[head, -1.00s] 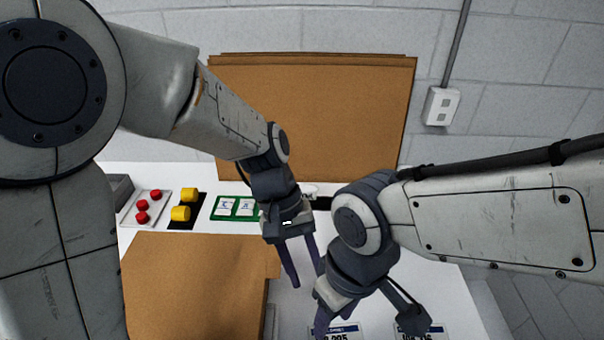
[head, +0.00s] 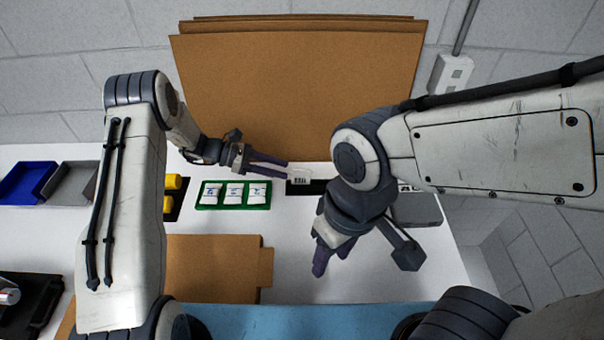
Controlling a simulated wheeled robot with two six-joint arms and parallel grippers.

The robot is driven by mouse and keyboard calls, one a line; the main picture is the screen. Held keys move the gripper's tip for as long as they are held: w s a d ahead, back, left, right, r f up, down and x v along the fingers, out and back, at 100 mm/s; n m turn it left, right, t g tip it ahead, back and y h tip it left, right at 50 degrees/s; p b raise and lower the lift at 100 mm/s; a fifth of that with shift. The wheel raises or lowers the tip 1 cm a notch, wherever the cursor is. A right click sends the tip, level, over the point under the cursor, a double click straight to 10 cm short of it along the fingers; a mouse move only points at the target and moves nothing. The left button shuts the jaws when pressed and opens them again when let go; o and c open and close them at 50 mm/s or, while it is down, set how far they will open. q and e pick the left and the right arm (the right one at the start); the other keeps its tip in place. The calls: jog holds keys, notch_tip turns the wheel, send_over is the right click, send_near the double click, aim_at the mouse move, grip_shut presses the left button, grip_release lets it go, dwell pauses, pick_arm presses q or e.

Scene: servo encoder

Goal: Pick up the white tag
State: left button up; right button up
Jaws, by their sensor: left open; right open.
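A small white tag (head: 301,179) with dark print stands at the black holder (head: 298,189) on the far side of the white table. My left gripper (head: 286,169) reaches in from the left. It is open, with its fingertips just left of the tag's upper part; I cannot tell if they touch it. My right gripper (head: 332,263) is open and points down over the table's middle, nearer to me. Its arm hides the table just right of the holder.
A green tray (head: 217,203) with three white printed cards lies left of the holder. Yellow parts (head: 173,182), a blue bin (head: 25,182) and a grey bin (head: 73,184) are further left. Cardboard (head: 215,268) lies in front; a tall brown board (head: 300,90) stands behind.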

aim_at(301, 177)
pick_arm(q)
jog(key=shift+x, duration=0.85)
jog(key=shift+d+f+p, duration=0.35)
jog(key=shift+d+p, duration=0.2)
jog(key=shift+p, duration=0.15)
jog(key=p+x, duration=0.2)
jog(key=x, duration=0.1)
jog(key=shift+s+d+f, duration=0.1)
jog(key=shift+d+f, duration=0.05)
jog(key=shift+f, duration=0.15)
jog(key=shift+d+f, duration=0.25)
jog(key=shift+d, duration=0.1)
grip_shut()
